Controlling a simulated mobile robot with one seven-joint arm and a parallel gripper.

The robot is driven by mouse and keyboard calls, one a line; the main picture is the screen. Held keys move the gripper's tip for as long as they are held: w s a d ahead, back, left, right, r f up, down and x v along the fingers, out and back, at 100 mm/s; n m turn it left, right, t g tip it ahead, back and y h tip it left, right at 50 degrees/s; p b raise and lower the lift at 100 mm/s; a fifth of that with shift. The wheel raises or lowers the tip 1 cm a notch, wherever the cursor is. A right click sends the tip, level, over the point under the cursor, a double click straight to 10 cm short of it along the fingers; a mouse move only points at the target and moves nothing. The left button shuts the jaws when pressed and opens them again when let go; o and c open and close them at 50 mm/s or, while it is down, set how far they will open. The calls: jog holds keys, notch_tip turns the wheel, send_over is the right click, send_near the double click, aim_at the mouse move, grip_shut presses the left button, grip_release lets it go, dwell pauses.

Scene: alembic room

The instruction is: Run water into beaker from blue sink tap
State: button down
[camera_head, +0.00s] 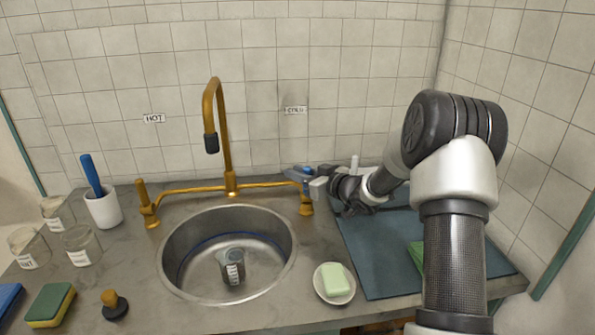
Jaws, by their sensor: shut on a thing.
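The beaker (232,267), clear with a white label, stands in the round steel sink (174,250). The brass faucet's dark-tipped spout (211,143) hangs above the sink; I see no water stream. The blue tap handle (307,170) is on the right side of the faucet, below the COLD label (296,110). My gripper (306,180) reaches in from the right and is shut on the blue tap handle, partly hiding it. The other tap (143,195) is at the left, below the HOT label (154,118).
A soap dish (335,297) with green soap is at the sink's right front. A dark mat (385,270) lies under my arm. Labelled glass jars (82,246), a white cup (103,208) with a blue-handled tool, a sponge (50,305) and a stopper (115,305) stand left.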

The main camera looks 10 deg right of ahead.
jog(key=c, duration=1.6)
grip_release()
jog(key=p+v, duration=0.1)
jog(key=v, duration=1.6)
jog(key=shift+s+d+f+p, duration=0.1)
jog(key=shift+s+d+p, duration=0.05)
jog(key=shift+p, duration=0.25)
